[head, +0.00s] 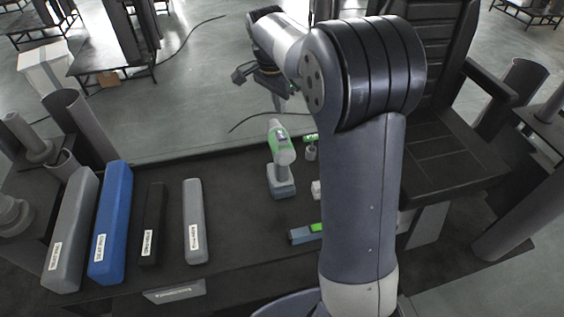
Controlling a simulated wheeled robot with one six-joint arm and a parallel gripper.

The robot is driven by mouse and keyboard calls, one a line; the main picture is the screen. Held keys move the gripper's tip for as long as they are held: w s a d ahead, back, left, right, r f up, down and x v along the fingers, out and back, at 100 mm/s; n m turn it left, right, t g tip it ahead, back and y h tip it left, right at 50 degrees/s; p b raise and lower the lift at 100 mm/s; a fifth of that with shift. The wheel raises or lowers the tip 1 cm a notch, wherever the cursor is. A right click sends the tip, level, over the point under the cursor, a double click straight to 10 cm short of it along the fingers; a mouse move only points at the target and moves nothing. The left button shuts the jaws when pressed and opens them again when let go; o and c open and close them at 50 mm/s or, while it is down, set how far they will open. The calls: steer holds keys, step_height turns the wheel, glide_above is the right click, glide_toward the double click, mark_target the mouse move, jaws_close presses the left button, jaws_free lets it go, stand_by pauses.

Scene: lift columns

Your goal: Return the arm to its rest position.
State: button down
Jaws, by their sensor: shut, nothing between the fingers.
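My arm (357,190) rises in front of the camera at the right of centre and bends away at a dark, ribbed elbow. Its far end reaches left and back over the far edge of the dark bench (240,240). My gripper (281,98) hangs there, small and partly hidden by the wrist, above the floor beyond the bench. It is shut and empty. It is apart from everything on the bench.
A green and grey drill (281,158) stands on the bench near my arm. Labelled bars, including a blue one (111,222), lie at the left. Grey cylinders (78,125) stand at the left edge. A dark seat-like structure (445,150) is at the right.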

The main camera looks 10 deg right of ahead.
mark_target(281, 132)
steer(key=shift+f, duration=0.15)
step_height(281, 132, down, 7)
steer(key=b, duration=0.6)
steer(key=shift+r, duration=0.2)
stand_by(0.4)
